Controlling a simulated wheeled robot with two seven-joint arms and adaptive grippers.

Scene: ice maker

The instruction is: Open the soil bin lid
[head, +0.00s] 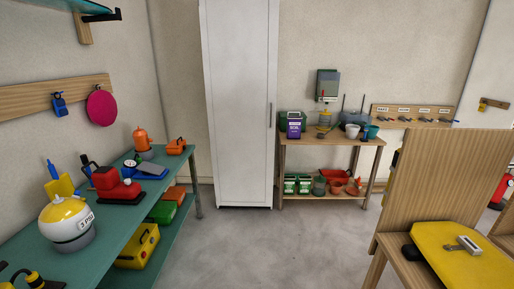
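A purple container (294,125) with a white label, which seems to read "SOIL", stands on the wooden potting table (330,136) at the back. A dark green bin-like thing (284,119) stands beside and partly behind it. I cannot tell which of these is the soil bin, nor make out a lid or its state at this distance. Neither of my grippers is in view.
A teal bench (113,205) with several tools and a yellow-and-white round device (67,220) runs along the left. A tall white cabinet (240,110) stands at the back. A wooden piece with an upright panel (440,180) stands at right. The grey floor (270,250) between is clear.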

